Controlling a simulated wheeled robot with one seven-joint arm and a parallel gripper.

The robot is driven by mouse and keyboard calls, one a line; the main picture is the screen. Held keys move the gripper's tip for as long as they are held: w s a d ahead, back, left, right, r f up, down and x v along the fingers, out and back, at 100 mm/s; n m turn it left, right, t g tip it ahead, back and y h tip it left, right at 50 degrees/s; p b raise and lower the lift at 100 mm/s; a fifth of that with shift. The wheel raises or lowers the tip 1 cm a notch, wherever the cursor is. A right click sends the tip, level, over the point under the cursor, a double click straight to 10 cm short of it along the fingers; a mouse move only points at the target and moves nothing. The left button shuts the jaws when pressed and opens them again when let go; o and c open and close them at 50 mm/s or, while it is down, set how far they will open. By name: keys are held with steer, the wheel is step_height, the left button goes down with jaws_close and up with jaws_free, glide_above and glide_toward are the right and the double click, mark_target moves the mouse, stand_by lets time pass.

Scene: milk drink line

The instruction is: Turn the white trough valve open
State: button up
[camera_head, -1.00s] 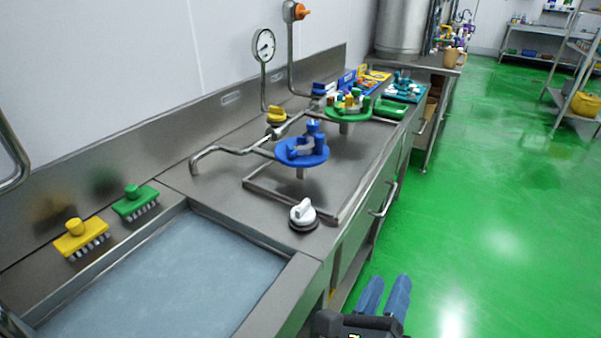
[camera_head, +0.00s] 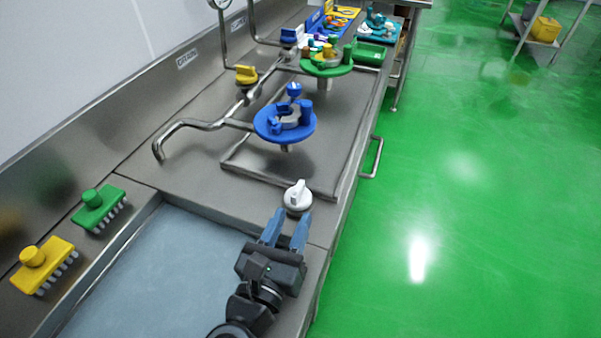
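The white trough valve (camera_head: 298,197) is a round knob with a raised grip bar on the steel counter, at the far right corner of the water-filled trough (camera_head: 165,262). My gripper (camera_head: 287,223) has two blue fingers, spread apart with a gap between them. It is just in front of the white valve on the near side, with its fingertips pointing at it. The fingers appear empty. Whether the tips touch the knob cannot be told from this view.
A blue round fixture (camera_head: 268,124) and a bent steel spout (camera_head: 165,140) stand beyond the valve. A yellow valve (camera_head: 246,75) and a green round fixture (camera_head: 312,67) are farther back. Green (camera_head: 97,208) and yellow (camera_head: 42,265) brushes lie left of the trough.

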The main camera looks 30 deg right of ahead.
mark_target(301, 182)
steer(key=w+m, duration=0.1)
steer(key=w+d+m, duration=0.1)
steer(key=w, duration=0.1)
steer(key=shift+f+g, duration=0.2)
steer(key=shift+g, duration=0.1)
steer(key=p+x, duration=0.2)
steer(key=x, duration=0.4)
steer(key=shift+w+d, duration=0.1)
steer(key=shift+d, duration=0.1)
steer(key=shift+w+d+p, duration=0.35)
steer(key=shift+d, duration=0.2)
steer(key=shift+c, duration=0.3)
jaws_close()
